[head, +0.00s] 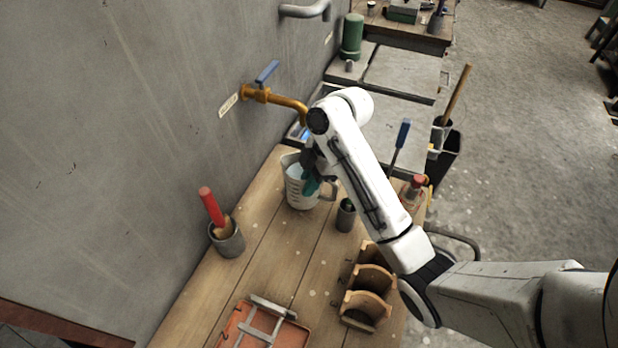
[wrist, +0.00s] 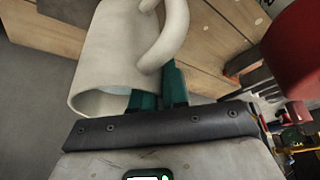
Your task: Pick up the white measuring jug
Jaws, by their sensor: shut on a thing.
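The white measuring jug (head: 297,188) stands on the wooden bench near the wall, its handle toward the right in the head view. In the wrist view the jug (wrist: 104,60) fills the upper left, with its curved handle (wrist: 176,35) above the fingers. My gripper (head: 312,182) is at the jug's handle side; its teal fingers (wrist: 160,92) are shut on the jug, at the wall or handle. The exact contact is partly hidden. I cannot tell whether the jug's base touches the bench.
A grey cup with a red-handled tool (head: 227,238) stands left of the jug. A small dark cup (head: 346,216) is close on the right. A brown holder (head: 368,290), an orange tray (head: 262,328) and a red-capped bottle (head: 413,190) stand nearby. A brass tap (head: 275,98) juts from the wall.

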